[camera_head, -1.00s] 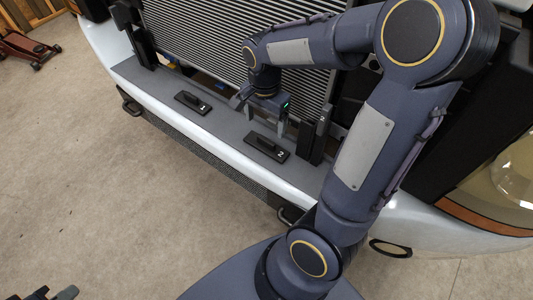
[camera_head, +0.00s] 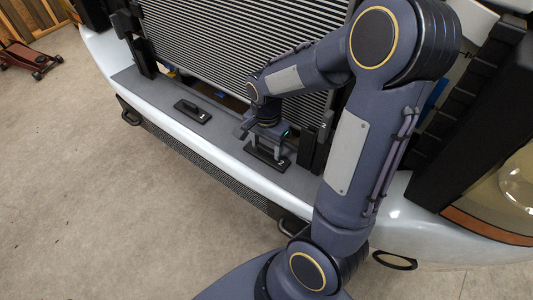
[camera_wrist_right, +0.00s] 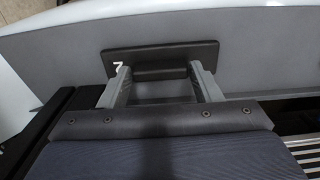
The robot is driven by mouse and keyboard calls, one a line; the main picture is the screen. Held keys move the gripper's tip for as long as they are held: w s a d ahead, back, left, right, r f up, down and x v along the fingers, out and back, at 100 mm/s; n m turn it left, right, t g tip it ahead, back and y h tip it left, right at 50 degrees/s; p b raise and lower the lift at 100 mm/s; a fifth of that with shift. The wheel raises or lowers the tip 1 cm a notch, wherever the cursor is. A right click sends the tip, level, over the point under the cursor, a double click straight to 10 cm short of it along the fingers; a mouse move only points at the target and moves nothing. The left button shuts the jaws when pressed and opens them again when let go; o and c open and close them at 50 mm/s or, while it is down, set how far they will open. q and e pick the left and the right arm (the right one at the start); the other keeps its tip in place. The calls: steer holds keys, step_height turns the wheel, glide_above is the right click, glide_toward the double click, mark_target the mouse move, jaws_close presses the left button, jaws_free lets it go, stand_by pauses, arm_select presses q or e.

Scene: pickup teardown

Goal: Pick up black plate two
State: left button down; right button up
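Black plate two (camera_head: 281,165) is a flat black plate with a raised bar and a white number. It lies on the grey ledge of the front bumper, partly hidden under my right gripper. My right gripper (camera_head: 267,150) points down right over it. In the right wrist view the plate (camera_wrist_right: 160,52) lies just beyond the two fingertips of the right gripper (camera_wrist_right: 162,75). The fingers are spread apart with nothing clamped between them. I cannot tell whether they touch the plate. My left gripper is out of view.
Another black plate (camera_head: 192,111) lies further left on the grey ledge (camera_head: 228,139). The radiator grille (camera_head: 215,45) rises behind, and a black upright bracket (camera_head: 308,150) stands right of the gripper. Open floor (camera_head: 100,200) lies in front of the bumper.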

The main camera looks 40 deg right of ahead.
steer(key=c, duration=0.6)
steer(key=shift+o, duration=0.2)
steer(key=shift+r, duration=0.15)
